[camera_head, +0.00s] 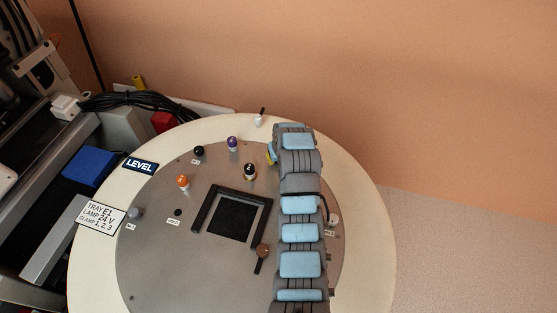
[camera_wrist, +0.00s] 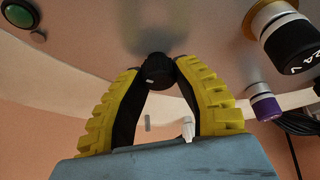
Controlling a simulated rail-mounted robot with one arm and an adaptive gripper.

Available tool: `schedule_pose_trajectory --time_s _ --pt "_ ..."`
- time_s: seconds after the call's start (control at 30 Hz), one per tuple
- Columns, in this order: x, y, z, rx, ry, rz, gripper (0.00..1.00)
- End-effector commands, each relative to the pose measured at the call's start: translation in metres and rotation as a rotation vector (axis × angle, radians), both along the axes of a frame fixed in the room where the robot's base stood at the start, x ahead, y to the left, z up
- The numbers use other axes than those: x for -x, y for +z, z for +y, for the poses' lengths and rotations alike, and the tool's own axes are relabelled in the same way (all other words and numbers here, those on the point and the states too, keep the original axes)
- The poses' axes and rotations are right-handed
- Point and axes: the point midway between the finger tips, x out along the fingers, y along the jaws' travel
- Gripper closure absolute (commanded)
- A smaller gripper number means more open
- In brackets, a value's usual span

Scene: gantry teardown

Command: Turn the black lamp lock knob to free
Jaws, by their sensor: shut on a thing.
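My gripper (camera_wrist: 157,66) has its two yellow-ridged fingers closed on a small black knob (camera_wrist: 153,76) with a pale mark on its face, in the wrist view. The knob sits between the fingertips; both appear to touch it. I cannot read how far the knob is turned.
The grey round plate (camera_head: 150,235) carries an orange knob (camera_head: 182,181), a purple knob (camera_head: 232,143), a black-capped knob (camera_head: 249,171) and a square black frame (camera_head: 203,207). A white lever (camera_head: 259,121) stands at the rim. A green button (camera_wrist: 18,14) shows in the wrist view.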

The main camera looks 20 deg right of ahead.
Motion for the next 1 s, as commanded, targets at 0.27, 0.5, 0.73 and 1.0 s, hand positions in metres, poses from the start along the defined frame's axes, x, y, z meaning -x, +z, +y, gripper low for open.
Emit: schedule_pose_trajectory --time_s 0.27,0.5,0.73,1.0 --pt "0.0003 -0.0034 -0.0004 -0.001 0.129 0.001 1.00" --pt "0.0010 -0.0031 0.0005 -0.002 0.174 0.004 1.00" --pt "0.0010 -0.0027 0.0006 -0.001 0.180 0.004 1.00" --pt "0.0008 -0.0024 0.0005 -0.001 0.179 0.004 0.43"
